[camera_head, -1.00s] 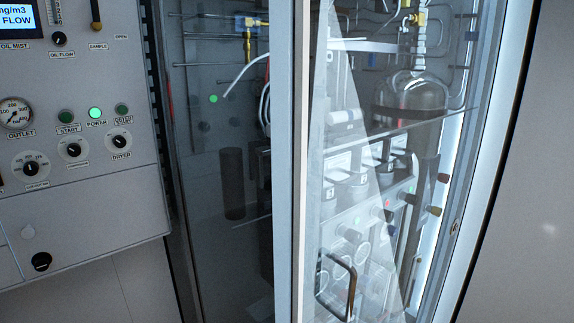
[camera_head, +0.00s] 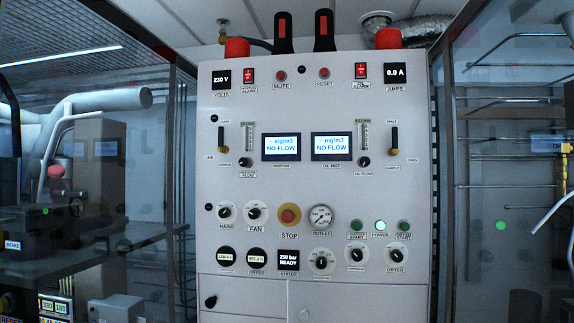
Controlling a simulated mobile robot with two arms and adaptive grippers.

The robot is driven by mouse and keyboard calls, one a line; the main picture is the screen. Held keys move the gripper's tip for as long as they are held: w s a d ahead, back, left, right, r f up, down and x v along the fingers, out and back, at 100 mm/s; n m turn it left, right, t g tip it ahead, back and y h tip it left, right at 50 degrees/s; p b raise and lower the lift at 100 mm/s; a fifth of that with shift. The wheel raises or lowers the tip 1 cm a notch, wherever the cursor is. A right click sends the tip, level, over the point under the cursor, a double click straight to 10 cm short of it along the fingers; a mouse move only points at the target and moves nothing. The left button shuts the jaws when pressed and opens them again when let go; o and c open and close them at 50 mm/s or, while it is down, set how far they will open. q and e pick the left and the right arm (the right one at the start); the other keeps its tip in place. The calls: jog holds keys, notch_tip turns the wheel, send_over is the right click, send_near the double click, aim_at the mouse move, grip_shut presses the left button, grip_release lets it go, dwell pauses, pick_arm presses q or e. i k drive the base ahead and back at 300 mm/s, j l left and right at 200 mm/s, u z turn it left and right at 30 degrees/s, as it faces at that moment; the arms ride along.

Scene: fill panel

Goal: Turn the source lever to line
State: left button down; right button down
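The source lever (camera_head: 222,138) is on the left part of the grey panel (camera_head: 260,185). It is a black handle standing upright from a brass pivot, and points up, not toward the side label that appears to read LINE (camera_head: 209,157). The SOURCE label (camera_head: 224,163) is below the pivot; the small label above the handle is too small to read surely. A similar sample lever (camera_head: 394,138) on the right side of the panel also points up. Neither of my grippers is in view.
Two displays reading NO FLOW (camera_head: 281,147) sit between the levers. Below are a red STOP button (camera_head: 289,216), an outlet gauge (camera_head: 321,217) and several knobs. Glass-walled equipment flanks the panel on the left (camera_head: 90,200) and right (camera_head: 510,230).

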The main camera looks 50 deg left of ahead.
aim_at(221, 148)
jog(key=u, duration=1.95)
